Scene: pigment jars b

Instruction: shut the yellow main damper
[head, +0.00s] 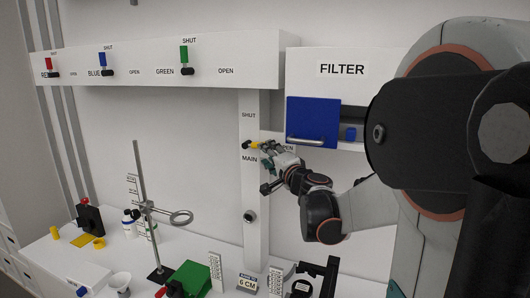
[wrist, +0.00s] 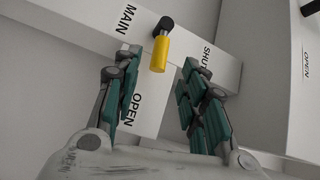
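The yellow main damper lever (head: 254,145) sits on the white upright panel, on a black pivot. It points right, toward the OPEN label; SHUT is above the pivot and MAIN below. In the wrist view the yellow lever (wrist: 159,54) hangs from its black pivot, pointing to the OPEN side. My gripper (head: 267,149) is at the lever's free end. In the wrist view my gripper (wrist: 162,68) is open, with green-padded fingers on the left and right and the lever's end between or just beyond their tips. I see no clear contact.
The blue filter door (head: 313,122) is right of the upright. Red (head: 49,65), blue (head: 103,60) and green (head: 184,56) levers are on the beam above. A ring stand (head: 146,205), a green block (head: 190,277) and small containers stand on the bench below. Space left of the upright is free.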

